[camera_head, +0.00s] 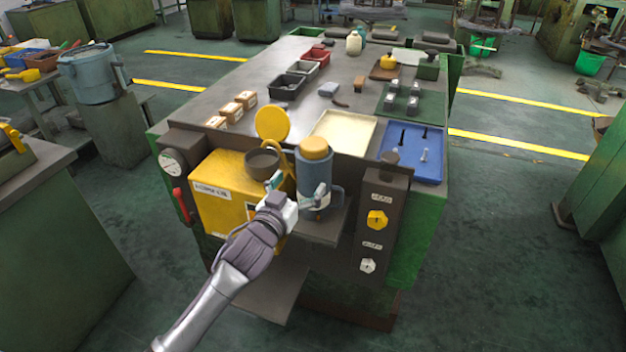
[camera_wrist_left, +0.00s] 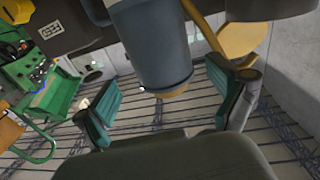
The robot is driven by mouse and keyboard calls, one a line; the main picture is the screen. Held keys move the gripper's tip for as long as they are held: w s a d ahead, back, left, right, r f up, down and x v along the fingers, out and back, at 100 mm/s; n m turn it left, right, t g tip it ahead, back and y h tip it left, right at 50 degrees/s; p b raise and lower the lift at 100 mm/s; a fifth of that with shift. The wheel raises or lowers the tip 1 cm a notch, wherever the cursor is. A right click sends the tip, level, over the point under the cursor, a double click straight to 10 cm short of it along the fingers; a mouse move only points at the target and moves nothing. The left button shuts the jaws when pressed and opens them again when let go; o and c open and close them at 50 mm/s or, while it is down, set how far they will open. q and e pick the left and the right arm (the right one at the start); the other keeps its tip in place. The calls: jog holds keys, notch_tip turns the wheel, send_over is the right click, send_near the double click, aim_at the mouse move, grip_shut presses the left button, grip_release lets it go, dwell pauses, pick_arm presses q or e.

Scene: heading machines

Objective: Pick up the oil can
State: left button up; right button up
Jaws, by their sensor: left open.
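The oil can is a blue-grey cylinder (camera_head: 314,172) with a yellow-orange cap and a side handle. It stands upright on a small dark shelf (camera_head: 322,228) at the front of the machine. In the left wrist view the blue-grey can body (camera_wrist_left: 150,45) hangs down from the top, between and beyond the finger pads. My left gripper (camera_head: 297,193) is open in front of the can, its fingers spread to either side of the can's lower body. In the left wrist view its two teal pads (camera_wrist_left: 160,95) are apart. Contact with the can cannot be told. My right gripper is not in view.
A yellow box (camera_head: 222,195) with a dark round opening and raised yellow lid (camera_head: 272,123) stands left of the can. A dark panel with knobs (camera_head: 380,222) is to the right. A cream tray (camera_head: 343,133) and a blue tray (camera_head: 412,153) lie behind on the bench.

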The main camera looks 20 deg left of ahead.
aim_at(313, 166)
pick_arm(q)
jog(key=w, duration=0.3)
jog(key=shift+d, duration=0.1)
jog(key=w, duration=0.1)
jog(key=w+p, duration=0.1)
jog(key=w, duration=0.2)
jog(key=shift+d, duration=0.35)
jog(key=shift+w+f+p, duration=0.15)
jog(key=shift+w+p, duration=0.15)
jog(key=shift+w, duration=0.3)
jog(key=shift+s, duration=0.1)
jog(key=c, duration=1.5)
